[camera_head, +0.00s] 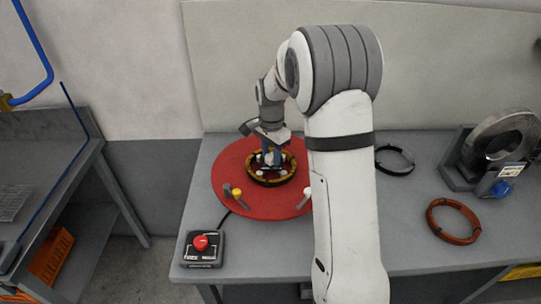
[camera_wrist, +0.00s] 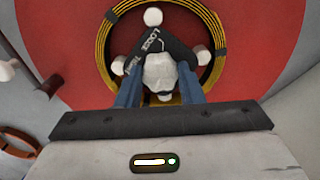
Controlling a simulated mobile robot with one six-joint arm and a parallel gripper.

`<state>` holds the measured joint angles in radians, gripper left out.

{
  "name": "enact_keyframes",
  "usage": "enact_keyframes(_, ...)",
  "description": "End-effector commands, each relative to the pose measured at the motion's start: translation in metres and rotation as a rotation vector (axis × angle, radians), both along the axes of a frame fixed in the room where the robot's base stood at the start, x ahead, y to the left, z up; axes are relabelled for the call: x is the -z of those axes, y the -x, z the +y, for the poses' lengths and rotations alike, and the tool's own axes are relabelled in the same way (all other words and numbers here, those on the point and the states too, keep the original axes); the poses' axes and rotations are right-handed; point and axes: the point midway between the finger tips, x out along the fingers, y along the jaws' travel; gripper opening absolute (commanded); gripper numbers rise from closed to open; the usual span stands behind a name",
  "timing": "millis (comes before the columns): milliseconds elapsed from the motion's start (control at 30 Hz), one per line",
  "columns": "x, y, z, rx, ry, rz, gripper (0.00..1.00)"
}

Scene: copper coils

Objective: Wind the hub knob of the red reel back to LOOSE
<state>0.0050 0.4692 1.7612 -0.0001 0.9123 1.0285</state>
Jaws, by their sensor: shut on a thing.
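The red reel (camera_head: 232,196) lies flat on the grey bench, a wide red disc that also fills much of the wrist view (camera_wrist: 262,50). A yellow-and-black ringed coil (camera_head: 252,178) sits around its hub. The pale hub knob (camera_wrist: 160,72) is in the middle of the coil, on a dark plate lettered LOOSE and another word, partly hidden. My gripper (camera_wrist: 160,88) comes down over the hub, its two blue fingers on either side of the knob and shut on it. In the head view my gripper (camera_head: 270,155) hides most of the knob.
A control box with a red button (camera_head: 201,243) stands at the bench's front left. A copper ring (camera_head: 453,221), a black ring (camera_head: 395,160) and a grey machine with a metal ring (camera_head: 503,140) are on the right. Pegs, one yellow-topped (camera_head: 237,193), rise from the reel.

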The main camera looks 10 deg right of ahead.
Motion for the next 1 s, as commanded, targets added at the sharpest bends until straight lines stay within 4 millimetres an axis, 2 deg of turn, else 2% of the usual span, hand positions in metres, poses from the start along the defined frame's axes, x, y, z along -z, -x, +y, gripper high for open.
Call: enact_keyframes(1000, -0.0021, -0.002, -0.0003, -0.963, 0.003, -0.008, 0.11)
